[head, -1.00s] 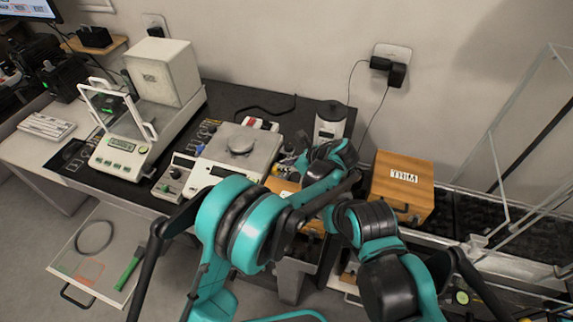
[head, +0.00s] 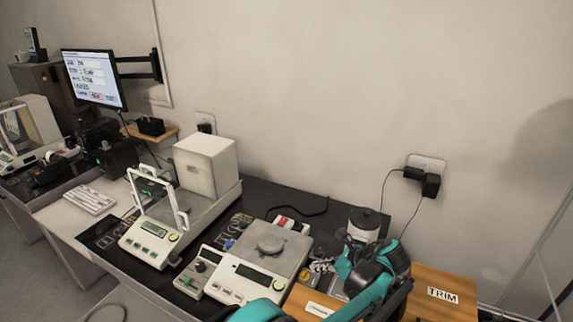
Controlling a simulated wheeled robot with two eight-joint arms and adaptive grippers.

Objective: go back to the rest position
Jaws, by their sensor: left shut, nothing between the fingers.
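My left gripper (head: 322,266) shows small and partly hidden by my own teal and black arm links at the lower middle of the head view. It looks shut, with nothing seen between its fingers. My right gripper is not in view.
A wooden box marked TRIM (head: 442,296) stands right of my arm. A balance with an open glass frame (head: 150,232) and a white box (head: 206,164) stand left. A monitor (head: 94,78) is at the far left.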

